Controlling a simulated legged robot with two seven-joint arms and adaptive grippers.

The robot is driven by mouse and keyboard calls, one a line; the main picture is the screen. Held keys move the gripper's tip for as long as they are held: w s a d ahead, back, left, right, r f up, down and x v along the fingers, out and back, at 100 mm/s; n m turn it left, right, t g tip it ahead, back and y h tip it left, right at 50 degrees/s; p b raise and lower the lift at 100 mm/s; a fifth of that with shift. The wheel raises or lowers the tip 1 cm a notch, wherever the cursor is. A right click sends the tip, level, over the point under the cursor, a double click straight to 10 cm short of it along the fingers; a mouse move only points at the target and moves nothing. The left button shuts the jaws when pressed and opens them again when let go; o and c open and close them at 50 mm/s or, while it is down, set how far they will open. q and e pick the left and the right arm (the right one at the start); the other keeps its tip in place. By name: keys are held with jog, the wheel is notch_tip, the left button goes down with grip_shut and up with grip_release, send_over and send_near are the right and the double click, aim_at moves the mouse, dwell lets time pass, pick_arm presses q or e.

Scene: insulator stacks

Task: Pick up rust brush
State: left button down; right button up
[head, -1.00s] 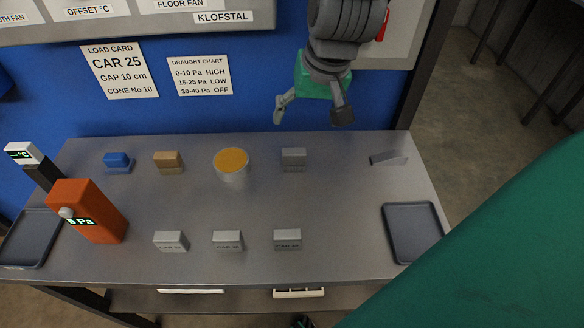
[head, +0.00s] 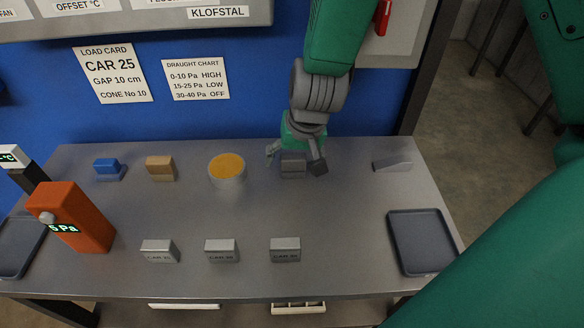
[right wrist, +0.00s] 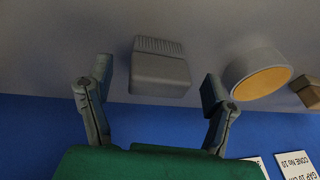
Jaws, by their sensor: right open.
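A grey block with a ribbed, bristle-like edge stands in the back row of the bench; it looks like the rust brush (head: 293,172). In the right wrist view the brush (right wrist: 160,70) lies ahead, between the two fingers. My right gripper (head: 295,162) is open, with one finger to each side of the brush in the head view. In the wrist view the fingers (right wrist: 158,84) are spread wider than the brush, with gaps on both sides. My left gripper is not in view.
Left of the brush stand a tin with a yellow top (head: 227,168), a tan block (head: 160,168) and a blue block (head: 108,169). A grey wedge (head: 392,165) and dark tray (head: 424,240) are at right. Labelled grey blocks (head: 222,251) stand in front; the middle is clear.

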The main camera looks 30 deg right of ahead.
jog(key=shift+w+d+f, duration=0.1)
jog(key=shift+w+f, duration=0.05)
jog(key=shift+f, duration=0.25)
jog(key=shift+c, duration=0.5)
jog(key=c, duration=1.2)
jog(key=shift+r, duration=0.1)
jog(key=shift+c, duration=0.2)
